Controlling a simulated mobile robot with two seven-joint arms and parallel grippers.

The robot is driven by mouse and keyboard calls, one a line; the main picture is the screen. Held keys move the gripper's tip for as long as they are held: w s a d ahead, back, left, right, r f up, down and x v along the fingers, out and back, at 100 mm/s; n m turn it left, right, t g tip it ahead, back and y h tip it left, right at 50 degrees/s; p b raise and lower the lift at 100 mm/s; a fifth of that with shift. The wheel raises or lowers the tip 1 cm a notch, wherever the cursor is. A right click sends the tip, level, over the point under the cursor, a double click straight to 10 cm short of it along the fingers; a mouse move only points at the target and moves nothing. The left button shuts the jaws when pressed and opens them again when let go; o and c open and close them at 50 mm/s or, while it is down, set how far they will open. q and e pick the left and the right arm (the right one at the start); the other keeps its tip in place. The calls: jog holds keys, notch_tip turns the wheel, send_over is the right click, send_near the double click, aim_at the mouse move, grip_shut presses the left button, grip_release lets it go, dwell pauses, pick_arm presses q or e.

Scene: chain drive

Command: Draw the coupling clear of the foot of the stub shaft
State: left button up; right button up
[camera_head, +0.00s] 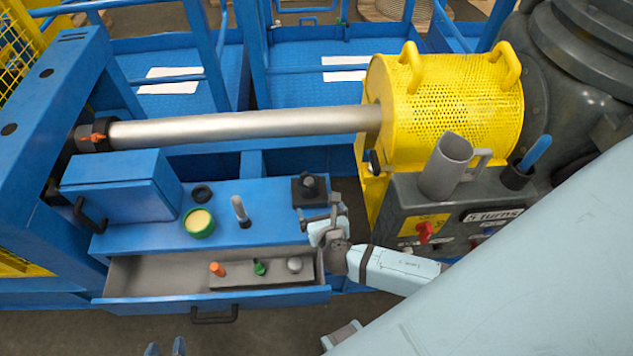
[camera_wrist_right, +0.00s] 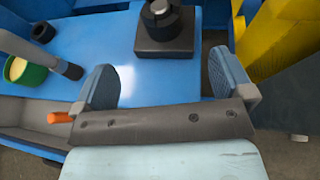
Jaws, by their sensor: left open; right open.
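The stub shaft (camera_wrist_right: 161,5) is a short silver post standing upright on a square black foot (camera_wrist_right: 168,38) on the blue bench. A dark ring-shaped coupling (camera_wrist_right: 160,20) sits around it, low by the foot; it also shows in the head view (camera_head: 308,184). My right gripper (camera_wrist_right: 165,78) is open and empty, just on the near side of the foot, with its fingers apart and blue bench between them. It also shows in the head view (camera_head: 320,215). My left gripper (camera_head: 165,348) is open at the bottom edge, away from the bench; only its fingertips show.
An open drawer (camera_head: 150,278) holds an orange, a green and a grey knob. On the bench stand a green-rimmed cup (camera_head: 199,222), a grey peg (camera_head: 241,212), a black ring (camera_head: 201,193) and a blue box (camera_head: 120,190). A yellow guard (camera_head: 440,110) rises behind to the right.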

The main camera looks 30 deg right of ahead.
aim_at(310, 186)
jog(key=x, duration=1.3)
jog(key=shift+w+d+b, duration=0.2)
jog(key=shift+w+b, duration=0.15)
jog(key=c, duration=1.6)
jog(key=shift+r, duration=0.1)
